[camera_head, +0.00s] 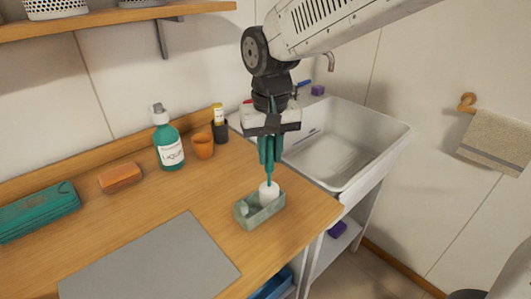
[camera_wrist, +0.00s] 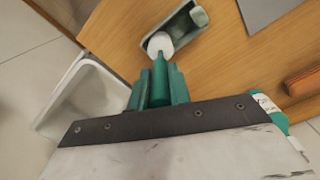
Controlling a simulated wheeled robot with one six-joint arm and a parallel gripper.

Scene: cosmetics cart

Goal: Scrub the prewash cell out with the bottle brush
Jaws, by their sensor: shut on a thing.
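My gripper (camera_head: 269,155) is shut on the green handle of the bottle brush and points straight down over the wooden counter. The brush's white head (camera_head: 269,192) is at the right end of a small grey-green box with cells (camera_head: 246,221). In the wrist view the white head (camera_wrist: 160,44) sits at the box's (camera_wrist: 181,24) near end, its lower part hidden, so I cannot tell how deep it is in that cell. Which cell is the prewash one is not marked visibly.
A grey mat (camera_head: 150,265) lies left of the box. A green soap bottle (camera_head: 168,143), an orange cup (camera_head: 203,147), a brown brick-shaped thing (camera_head: 120,178) and a teal case (camera_head: 38,212) stand along the back. A white sink (camera_head: 335,150) is to the right.

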